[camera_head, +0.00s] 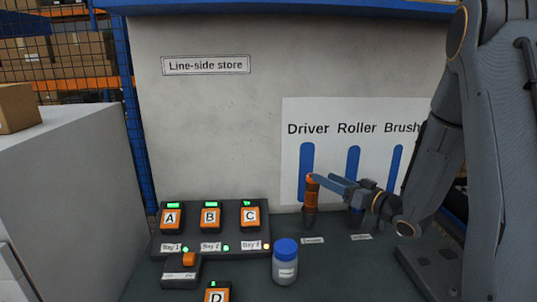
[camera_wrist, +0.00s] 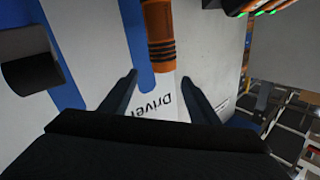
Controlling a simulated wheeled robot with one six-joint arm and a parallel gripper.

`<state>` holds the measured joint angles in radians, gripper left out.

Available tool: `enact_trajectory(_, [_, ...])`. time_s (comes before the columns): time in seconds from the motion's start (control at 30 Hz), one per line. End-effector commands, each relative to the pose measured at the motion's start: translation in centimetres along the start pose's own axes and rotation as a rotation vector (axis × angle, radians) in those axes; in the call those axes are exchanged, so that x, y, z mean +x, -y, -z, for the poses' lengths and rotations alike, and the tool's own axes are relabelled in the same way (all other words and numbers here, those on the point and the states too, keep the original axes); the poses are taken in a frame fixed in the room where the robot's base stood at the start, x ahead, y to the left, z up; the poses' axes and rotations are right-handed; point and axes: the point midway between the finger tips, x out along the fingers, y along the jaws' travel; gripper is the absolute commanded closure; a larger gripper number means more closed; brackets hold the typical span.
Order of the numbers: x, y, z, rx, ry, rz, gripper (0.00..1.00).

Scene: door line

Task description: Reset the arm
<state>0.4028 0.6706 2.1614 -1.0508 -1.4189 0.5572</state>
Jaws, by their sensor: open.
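My gripper (camera_head: 322,183) is at the right of the line-side store, reaching left from my arm. Its two fingers are apart and nothing is between them in the wrist view (camera_wrist: 160,88). An orange and dark driver (camera_head: 311,193) stands upright at the blue outline under the word Driver. Its ribbed orange handle also shows in the wrist view (camera_wrist: 159,35), just beyond the fingertips and in line with the gap. In the head view the fingertips overlap the handle's top; I cannot tell whether they touch it. The driver's lower part is outside the wrist view.
A charger with batteries A (camera_head: 171,217), B (camera_head: 210,217) and C (camera_head: 250,216) stands left on the dark counter. Battery D (camera_head: 217,294), a small dark unit (camera_head: 182,272) and a blue-lidded jar (camera_head: 285,264) are in front. A wall board (camera_head: 340,120) stands behind my gripper.

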Motion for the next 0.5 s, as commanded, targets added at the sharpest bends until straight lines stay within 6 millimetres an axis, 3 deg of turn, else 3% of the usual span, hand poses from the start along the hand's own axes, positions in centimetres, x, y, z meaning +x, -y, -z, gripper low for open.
enact_trajectory(0.07, [-0.5,1.2,2.2,0.099,-0.003,-0.077,0.44])
enact_trajectory(0.17, [-0.9,1.2,2.7,0.188,0.029,-0.211,0.44])
enact_trajectory(0.5, [-3.2,-0.5,-2.8,0.117,0.316,-0.532,0.44])
